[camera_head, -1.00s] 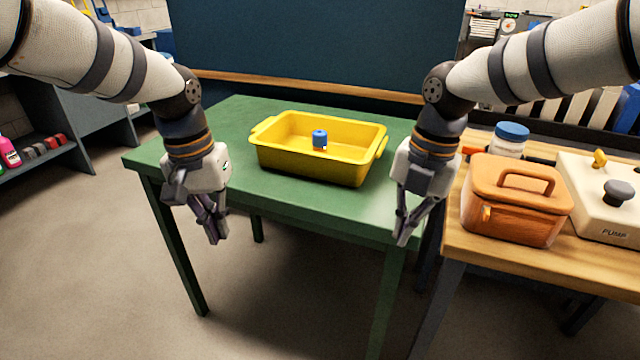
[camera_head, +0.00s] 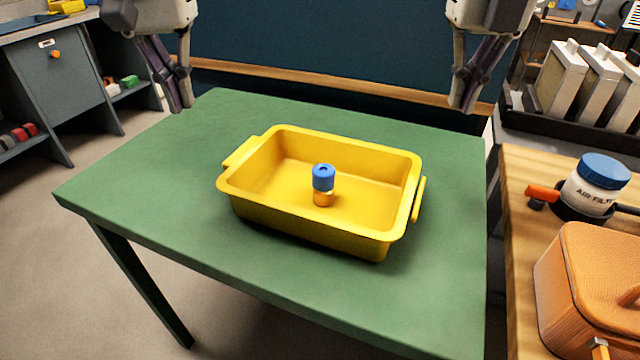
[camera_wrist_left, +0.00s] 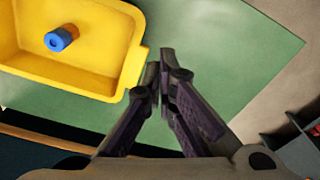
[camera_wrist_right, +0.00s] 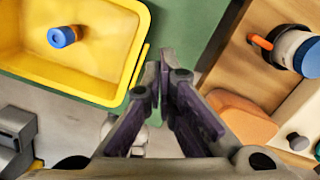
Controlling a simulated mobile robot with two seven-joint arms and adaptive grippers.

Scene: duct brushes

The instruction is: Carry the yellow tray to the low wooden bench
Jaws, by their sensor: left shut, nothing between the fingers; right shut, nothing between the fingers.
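The yellow tray (camera_head: 310,235) sits upright on the green table (camera_head: 130,190), with a handle at each short end. A small blue and orange cylinder (camera_head: 323,185) stands inside it. My left gripper (camera_head: 182,108) is shut and empty, raised beyond the tray's left end. My right gripper (camera_head: 464,108) is shut and empty, raised beyond its right end. The tray also shows in the left wrist view (camera_wrist_left: 100,75) and the right wrist view (camera_wrist_right: 115,50), apart from the fingers.
A wooden-topped table (camera_head: 515,240) stands close on the right, holding an orange lidded case (camera_head: 590,270) and a blue-capped jar (camera_head: 598,185). A dark blue panel (camera_head: 320,50) with a wooden ledge is behind the green table. Grey shelving (camera_head: 60,80) is at the left.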

